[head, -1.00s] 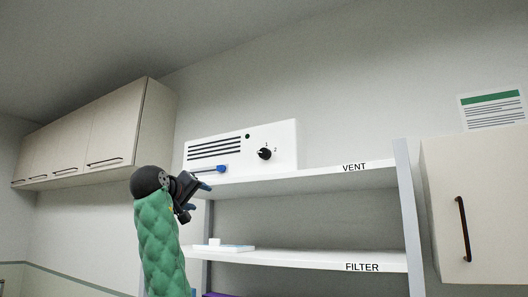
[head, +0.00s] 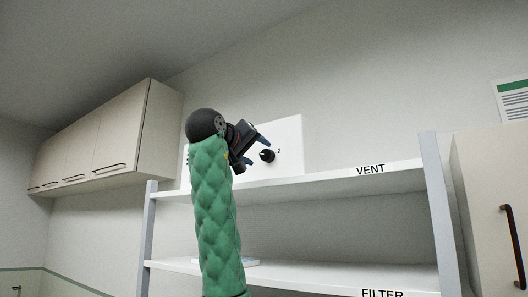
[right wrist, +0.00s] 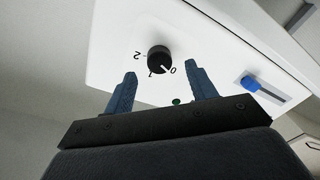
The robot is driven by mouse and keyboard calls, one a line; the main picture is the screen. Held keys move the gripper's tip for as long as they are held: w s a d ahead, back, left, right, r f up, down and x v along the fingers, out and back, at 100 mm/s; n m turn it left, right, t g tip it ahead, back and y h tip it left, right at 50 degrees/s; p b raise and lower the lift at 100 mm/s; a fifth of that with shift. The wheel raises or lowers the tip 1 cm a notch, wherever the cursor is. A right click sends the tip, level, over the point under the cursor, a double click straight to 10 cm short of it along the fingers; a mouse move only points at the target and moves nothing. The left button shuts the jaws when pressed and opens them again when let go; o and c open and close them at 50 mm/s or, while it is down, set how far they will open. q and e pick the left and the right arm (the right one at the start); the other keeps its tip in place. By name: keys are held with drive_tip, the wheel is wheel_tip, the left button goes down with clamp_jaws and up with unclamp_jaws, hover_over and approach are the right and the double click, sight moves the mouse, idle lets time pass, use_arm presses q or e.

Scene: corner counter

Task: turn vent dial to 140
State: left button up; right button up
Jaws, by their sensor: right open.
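The vent unit (head: 288,133) is a white box on the upper shelf, partly hidden behind my right arm in the head view. Its black dial (head: 267,155) shows just right of my right gripper (head: 256,150). In the right wrist view the dial (right wrist: 159,59) has marks 0, 1 and 2 around it, and its white pointer line is near the 0. My right gripper's fingers (right wrist: 162,88) are open and empty. The dial is ahead of the fingertips, roughly between them, and looks apart from them. My left gripper is not in view.
The unit's blue slider (right wrist: 250,84) sits right of the dial in the right wrist view. The upper shelf (head: 330,184) is labelled VENT, the lower one (head: 320,277) FILTER. Cabinets (head: 110,140) hang at the left, and another (head: 495,210) is at the right.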

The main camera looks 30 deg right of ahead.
sight(265, 156)
drive_tip(key=p+x, duration=0.1)
drive_tip(key=x, duration=0.2)
drive_tip(key=shift+r, duration=0.2)
drive_tip(key=shift+w+d+p, duration=0.1)
drive_tip(key=shift+d+p, duration=0.2)
drive_tip(key=shift+p, duration=0.35)
drive_tip(key=shift+w+d+f, duration=0.2)
drive_tip(key=shift+d, duration=0.15)
drive_tip(key=shift+c, duration=0.2)
drive_tip(key=c, duration=0.4)
drive_tip(key=shift+s, duration=0.1)
drive_tip(key=c, duration=0.5)
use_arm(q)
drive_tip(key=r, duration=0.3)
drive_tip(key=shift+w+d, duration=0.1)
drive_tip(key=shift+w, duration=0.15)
use_arm(e)
drive_tip(key=shift+c, duration=0.2)
